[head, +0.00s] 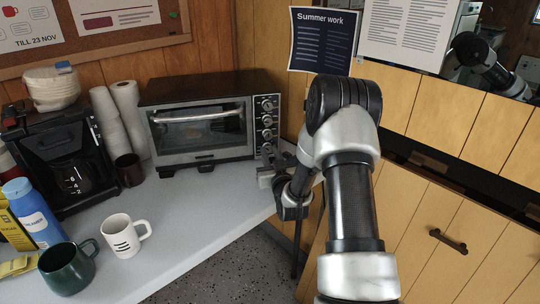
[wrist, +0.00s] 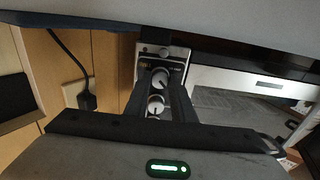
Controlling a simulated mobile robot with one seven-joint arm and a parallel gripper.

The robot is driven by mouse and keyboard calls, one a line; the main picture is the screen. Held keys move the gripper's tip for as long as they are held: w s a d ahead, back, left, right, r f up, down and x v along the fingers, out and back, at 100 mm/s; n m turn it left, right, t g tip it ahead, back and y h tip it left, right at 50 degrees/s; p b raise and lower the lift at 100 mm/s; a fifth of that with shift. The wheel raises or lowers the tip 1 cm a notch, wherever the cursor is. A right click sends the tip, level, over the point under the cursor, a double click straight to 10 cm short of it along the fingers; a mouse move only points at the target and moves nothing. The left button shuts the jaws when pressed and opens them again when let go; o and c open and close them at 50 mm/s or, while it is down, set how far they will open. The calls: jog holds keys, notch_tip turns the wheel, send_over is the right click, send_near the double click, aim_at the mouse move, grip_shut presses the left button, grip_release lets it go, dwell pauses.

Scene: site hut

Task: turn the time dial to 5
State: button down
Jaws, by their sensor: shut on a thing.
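The toaster oven (head: 200,120) stands on the counter, with a column of round dials (head: 267,120) on its right side. My gripper (head: 272,168) is at the lower end of this column. In the wrist view a silver dial (wrist: 160,78) with a dark pointer line lies between the fingertips of my gripper (wrist: 161,84), which is shut on it. A second dial (wrist: 155,105) shows closer to the wrist between the fingers. The dial labels and numbers are too small to read, so which one is the time dial cannot be told.
A cable (wrist: 68,52) hangs on the wooden wall beside the oven.

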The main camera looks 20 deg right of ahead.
jog(key=c, duration=1.5)
grip_release()
jog(key=s, duration=0.5)
jog(key=s+a+p, duration=0.1)
jog(key=s, duration=0.5)
jog(key=s+a, duration=0.1)
jog(key=s, duration=0.5)
jog(key=shift+s+p, duration=0.15)
jog(key=shift+p, duration=0.15)
